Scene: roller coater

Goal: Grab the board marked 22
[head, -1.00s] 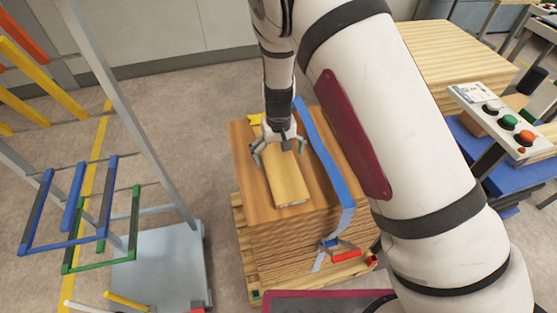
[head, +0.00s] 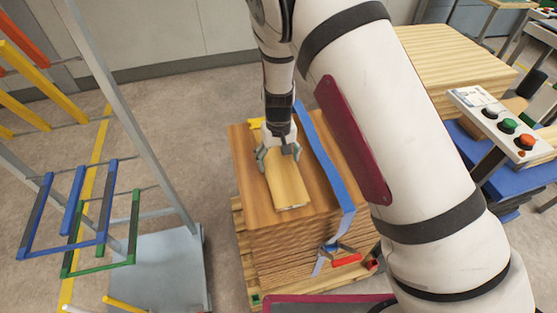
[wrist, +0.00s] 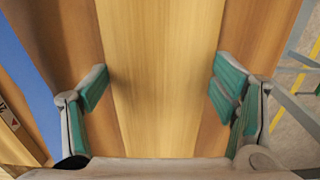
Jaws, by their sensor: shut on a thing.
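A pale narrow board (head: 288,190) lies flat on top of the stack of darker wooden boards (head: 318,195). In the wrist view the pale board (wrist: 160,60) runs lengthwise between my fingers. No number can be read on it in either view; its near end shows only small, unclear marks. The board still appears to rest on the stack.
A blue strap (head: 325,160) crosses the stack to the right of the board, with a red-handled tool (head: 345,260) at its front. A grey-framed rack with coloured bars (head: 100,215) stands left. A button panel (head: 508,125) and another wood stack (head: 455,60) are right.

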